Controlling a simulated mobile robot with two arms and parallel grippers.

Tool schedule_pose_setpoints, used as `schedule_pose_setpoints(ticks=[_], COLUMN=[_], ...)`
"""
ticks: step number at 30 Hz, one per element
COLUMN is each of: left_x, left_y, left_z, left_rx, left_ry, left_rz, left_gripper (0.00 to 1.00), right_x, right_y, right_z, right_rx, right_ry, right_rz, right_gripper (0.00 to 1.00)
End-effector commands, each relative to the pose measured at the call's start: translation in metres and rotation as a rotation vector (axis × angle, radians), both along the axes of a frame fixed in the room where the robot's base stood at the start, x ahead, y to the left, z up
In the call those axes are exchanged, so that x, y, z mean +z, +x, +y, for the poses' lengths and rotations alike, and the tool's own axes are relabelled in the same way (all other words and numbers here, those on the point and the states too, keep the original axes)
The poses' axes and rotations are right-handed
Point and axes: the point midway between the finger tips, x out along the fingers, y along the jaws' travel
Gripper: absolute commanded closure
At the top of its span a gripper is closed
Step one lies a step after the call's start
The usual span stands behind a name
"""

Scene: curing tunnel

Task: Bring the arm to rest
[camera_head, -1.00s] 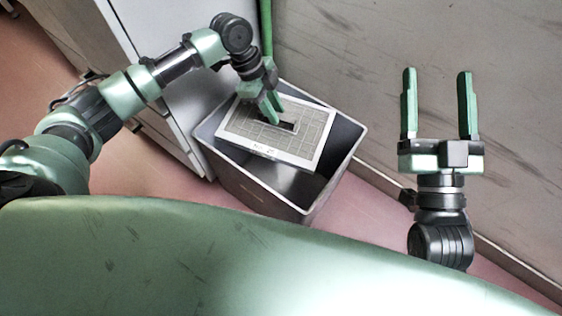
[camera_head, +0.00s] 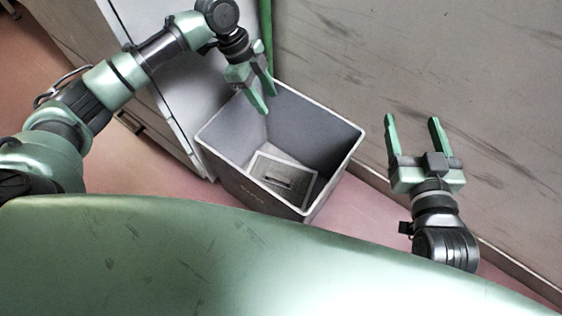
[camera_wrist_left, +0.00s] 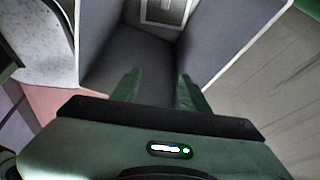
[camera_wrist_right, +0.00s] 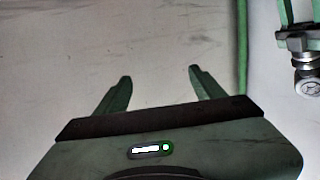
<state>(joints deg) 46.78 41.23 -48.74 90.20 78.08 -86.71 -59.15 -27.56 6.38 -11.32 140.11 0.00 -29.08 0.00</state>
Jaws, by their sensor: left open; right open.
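My left gripper (camera_head: 262,92) is open and empty, above the left back rim of a grey bin (camera_head: 228,172). In the left wrist view its fingers (camera_wrist_left: 156,88) are spread over the inside of the bin (camera_wrist_left: 228,45). A pale framed panel (camera_head: 298,192) with a dark slot lies low inside the bin, near its front wall. The panel also shows partly at the top of the left wrist view (camera_wrist_left: 168,12). My right gripper (camera_head: 412,122) is open and empty, to the right of the bin and apart from it. In the right wrist view its fingers (camera_wrist_right: 160,85) have nothing between them.
A pale cabinet (camera_head: 185,110) stands left of the bin. A large grey scuffed surface (camera_head: 400,60) fills the right and back. A green post (camera_head: 266,40) stands behind the bin. Reddish floor (camera_head: 150,180) shows around the bin.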

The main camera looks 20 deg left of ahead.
Motion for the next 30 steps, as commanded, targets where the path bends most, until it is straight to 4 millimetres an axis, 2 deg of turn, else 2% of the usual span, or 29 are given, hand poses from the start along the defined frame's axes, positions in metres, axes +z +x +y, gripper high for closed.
schedule_pose_setpoints(ticks=[3,7,22,26,30], left_x=[0.01,0.013,0.013,-0.003,-0.038], left_y=[0.001,0.001,0.0,-0.013,-0.05], left_z=[0.004,0.005,0.005,-0.009,-0.045], left_rx=[0.0,-0.001,0.0,0.009,0.073], left_ry=[0.0,0.0,0.0,0.003,0.005], left_rz=[-0.001,0.0,0.0,0.01,0.021], left_gripper=[0.55,0.55,0.55,0.55,0.55], right_x=[-0.013,-0.02,-0.022,-0.031,-0.06], right_y=[-0.004,-0.006,-0.006,-0.009,-0.021], right_z=[-0.003,-0.005,-0.005,-0.007,-0.013], right_rx=[-0.005,-0.007,-0.007,-0.01,-0.018], right_ry=[-0.018,-0.027,-0.028,-0.038,-0.069], right_rz=[0.071,0.108,0.114,0.153,0.281], right_gripper=[0.31,0.31,0.31,0.31,0.31])
